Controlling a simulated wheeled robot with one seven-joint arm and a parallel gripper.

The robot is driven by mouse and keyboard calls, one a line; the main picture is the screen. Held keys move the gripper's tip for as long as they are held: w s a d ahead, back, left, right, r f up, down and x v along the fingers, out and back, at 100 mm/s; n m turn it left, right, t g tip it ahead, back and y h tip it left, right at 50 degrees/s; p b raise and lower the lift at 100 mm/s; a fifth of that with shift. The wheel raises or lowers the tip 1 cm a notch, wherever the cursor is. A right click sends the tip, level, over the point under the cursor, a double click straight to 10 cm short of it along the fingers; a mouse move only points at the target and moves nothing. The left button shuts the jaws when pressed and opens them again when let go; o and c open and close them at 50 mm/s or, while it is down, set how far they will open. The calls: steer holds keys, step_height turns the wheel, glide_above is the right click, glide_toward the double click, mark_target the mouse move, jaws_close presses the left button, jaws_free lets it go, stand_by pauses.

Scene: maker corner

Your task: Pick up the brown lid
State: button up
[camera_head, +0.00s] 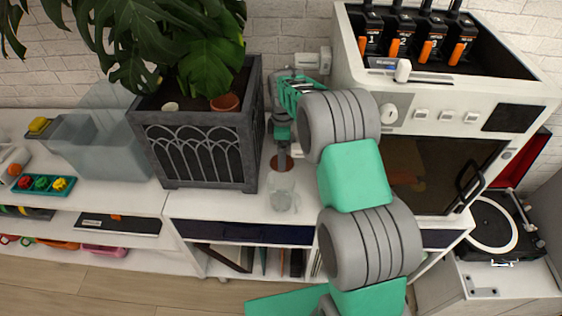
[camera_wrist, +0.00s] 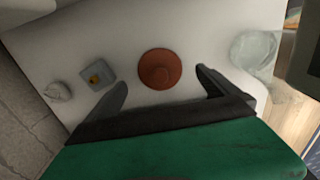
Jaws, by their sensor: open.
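The brown lid (camera_wrist: 160,69) is a round reddish-brown disc with a raised centre, lying flat on the white cabinet top in the wrist view. In the head view the lid (camera_head: 281,166) shows just below my gripper (camera_head: 282,147), which partly covers it. In the wrist view my gripper (camera_wrist: 163,80) is open, with one dark finger on each side of the lid's near edge. The fingers look apart from the lid; the height gap is hard to judge.
A clear glass vessel (camera_head: 284,193) stands in front of the lid. A dark planter (camera_head: 201,150) is at its left and a large white machine (camera_head: 404,96) at its right. The wrist view also shows a small grey dish (camera_wrist: 96,78) and a whitish lump (camera_wrist: 57,92).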

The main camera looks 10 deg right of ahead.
step_height(320, 180, down, 4)
steer(key=shift+a+r+p, duration=0.1)
steer(key=shift+p, duration=0.25)
steer(key=shift+c, duration=0.6)
